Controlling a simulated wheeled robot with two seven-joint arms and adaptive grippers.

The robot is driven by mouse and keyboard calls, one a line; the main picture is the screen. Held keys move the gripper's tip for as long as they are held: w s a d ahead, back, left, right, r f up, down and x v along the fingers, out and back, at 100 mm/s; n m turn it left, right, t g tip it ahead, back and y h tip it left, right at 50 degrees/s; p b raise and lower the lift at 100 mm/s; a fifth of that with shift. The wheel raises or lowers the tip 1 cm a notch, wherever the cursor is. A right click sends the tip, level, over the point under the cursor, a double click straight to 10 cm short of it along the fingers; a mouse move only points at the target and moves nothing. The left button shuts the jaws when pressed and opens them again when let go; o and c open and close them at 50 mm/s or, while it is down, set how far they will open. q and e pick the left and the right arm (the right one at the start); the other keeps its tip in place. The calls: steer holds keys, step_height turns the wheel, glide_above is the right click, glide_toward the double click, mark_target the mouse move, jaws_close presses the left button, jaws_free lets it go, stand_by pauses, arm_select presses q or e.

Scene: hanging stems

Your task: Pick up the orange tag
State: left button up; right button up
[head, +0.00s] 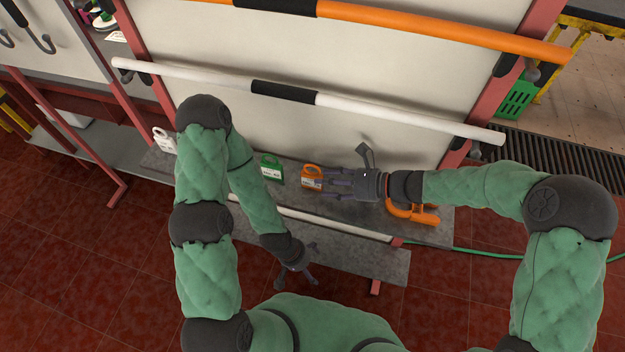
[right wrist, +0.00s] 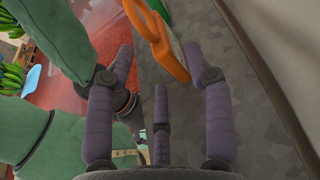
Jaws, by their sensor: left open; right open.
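The orange tag (head: 312,177), with a white label, stands on the grey shelf (head: 222,188) against the pale panel. My right gripper (head: 332,182) is open, with its fingers pointing left at the tag's right side. In the right wrist view the orange tag (right wrist: 165,47) shows beyond and between the open fingertips (right wrist: 163,68); the space between the fingers is empty, and I cannot tell whether a fingertip touches the tag. My left gripper (head: 297,276) is open and empty, low in front of the shelf, well away from the tag.
A green tag (head: 271,168) stands left of the orange one, and a white tag (head: 163,141) stands at the shelf's left end. An orange handle-like object (head: 420,214) lies under my right wrist. A white bar (head: 395,110) and an orange bar (head: 430,32) cross the panel above.

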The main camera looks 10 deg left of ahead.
mark_target(312, 188)
steer(key=b+x, duration=0.2)
steer(key=x, duration=0.2)
steer(key=shift+w+a+f+b, duration=0.15)
steer(key=shift+w+a+b, duration=0.05)
steer(key=shift+a+b, duration=0.15)
steer(key=shift+a, duration=0.25)
steer(key=c, duration=1)
